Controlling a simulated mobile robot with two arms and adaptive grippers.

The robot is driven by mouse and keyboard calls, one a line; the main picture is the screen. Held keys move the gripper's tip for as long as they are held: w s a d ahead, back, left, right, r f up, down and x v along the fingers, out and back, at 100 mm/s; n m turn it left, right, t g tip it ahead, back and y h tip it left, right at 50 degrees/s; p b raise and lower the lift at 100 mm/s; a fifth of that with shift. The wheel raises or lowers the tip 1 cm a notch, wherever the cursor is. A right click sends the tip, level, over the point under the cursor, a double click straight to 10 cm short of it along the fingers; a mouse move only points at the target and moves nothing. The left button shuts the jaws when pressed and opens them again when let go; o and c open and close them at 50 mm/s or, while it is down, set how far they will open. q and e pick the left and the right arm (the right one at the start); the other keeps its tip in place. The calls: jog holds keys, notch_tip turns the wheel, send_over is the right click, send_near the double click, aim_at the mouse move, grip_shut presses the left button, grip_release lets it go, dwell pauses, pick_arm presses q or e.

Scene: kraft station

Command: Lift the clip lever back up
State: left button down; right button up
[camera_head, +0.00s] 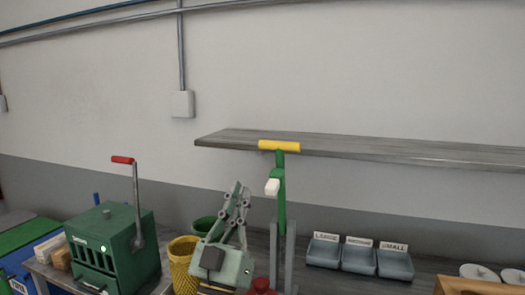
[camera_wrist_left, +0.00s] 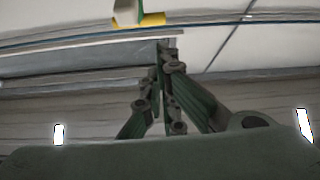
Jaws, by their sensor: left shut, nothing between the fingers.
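The clip lever is a green bar with a yellow cross handle (camera_head: 279,146). It stands close to upright between grey posts (camera_head: 291,250) in the head view. The yellow handle also shows at the top of the left wrist view (camera_wrist_left: 152,19). My left gripper (camera_head: 238,188) points upward, left of the bar and below the handle, and appears apart from it. Its fingers are closed together and empty; their tips also show in the left wrist view (camera_wrist_left: 166,48). My right gripper is not in view.
A grey shelf (camera_head: 400,150) runs along the wall behind the handle. A green box with a red-handled crank (camera_head: 122,160) stands left, near a yellow basket (camera_head: 182,265). Labelled grey trays (camera_head: 358,260) sit right of the lever. A red object (camera_head: 261,286) is below.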

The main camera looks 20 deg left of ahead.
aim_at(263, 146)
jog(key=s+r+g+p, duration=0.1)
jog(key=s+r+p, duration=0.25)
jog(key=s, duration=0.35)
pick_arm(q)
jog(key=shift+m+h, duration=0.3)
jog(key=shift+m, duration=0.1)
jog(key=shift+w+d+f+p+x, duration=0.1)
jog(key=shift+w+f+p+x, duration=0.2)
jog(key=shift+x, duration=2.1)
jog(key=shift+w+d+f+p+x, duration=0.1)
jog(key=shift+w+f+p+x, duration=0.2)
jog(key=shift+x, duration=2.1)
jog(key=shift+w+d+f+p+x, duration=0.1)
jog(key=shift+p+x, duration=0.3)
jog(key=shift+x, duration=2)
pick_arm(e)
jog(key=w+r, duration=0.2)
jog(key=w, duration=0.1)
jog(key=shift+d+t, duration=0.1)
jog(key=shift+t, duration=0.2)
